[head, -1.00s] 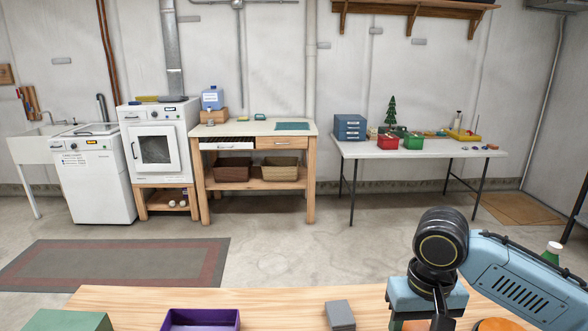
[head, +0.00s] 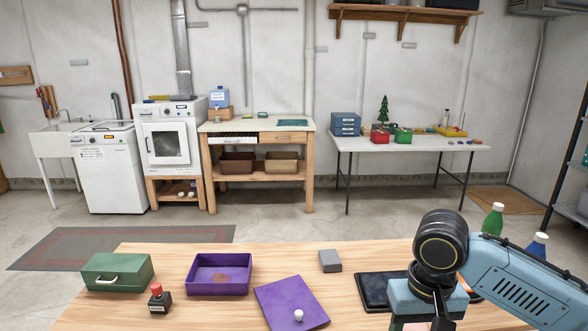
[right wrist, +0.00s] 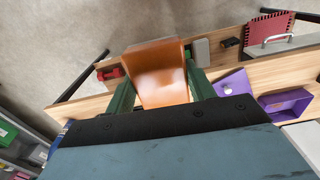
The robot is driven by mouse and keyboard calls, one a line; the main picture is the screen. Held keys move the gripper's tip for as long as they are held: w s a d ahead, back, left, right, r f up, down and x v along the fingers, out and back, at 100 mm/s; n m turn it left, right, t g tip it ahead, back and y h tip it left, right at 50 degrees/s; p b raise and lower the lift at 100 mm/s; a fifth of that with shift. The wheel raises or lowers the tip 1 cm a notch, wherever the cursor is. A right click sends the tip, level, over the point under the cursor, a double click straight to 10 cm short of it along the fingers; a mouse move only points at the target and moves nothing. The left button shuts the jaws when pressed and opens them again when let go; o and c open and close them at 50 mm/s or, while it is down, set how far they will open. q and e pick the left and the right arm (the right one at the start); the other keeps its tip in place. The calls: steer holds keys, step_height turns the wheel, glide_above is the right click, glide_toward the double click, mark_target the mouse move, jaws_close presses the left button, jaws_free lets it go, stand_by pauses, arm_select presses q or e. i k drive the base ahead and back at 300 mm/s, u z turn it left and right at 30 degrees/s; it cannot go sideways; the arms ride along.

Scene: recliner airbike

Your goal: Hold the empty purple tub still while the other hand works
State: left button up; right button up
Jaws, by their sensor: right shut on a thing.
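The purple tub (head: 240,291) stands upright and uncovered on the wooden table, left of centre in the head view. A small reddish patch shows inside it; I cannot tell what it is. A purple lid (head: 280,295) with a white knob lies apart from it, to its right. The tub also shows at the right of the right wrist view (right wrist: 287,103). My right gripper (right wrist: 160,75) is shut on an orange-brown piece (right wrist: 162,85), away from the tub. In the head view my right arm hides most of that piece. My left gripper is in neither view.
On the table are a green box (head: 115,272), a red-topped stamp or bottle (head: 158,298), a grey block (head: 330,261) and a dark flat tray or tablet (head: 375,290) beside my right arm. Bottles (head: 493,220) stand behind that arm. Bare wood lies around the grey block.

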mark_target(229, 273)
steer(key=z, duration=0.15)
steer(key=k, duration=0.3)
steer(key=u, duration=1.1)
steer(key=i, duration=1.5)
steer(key=z, duration=0.9)
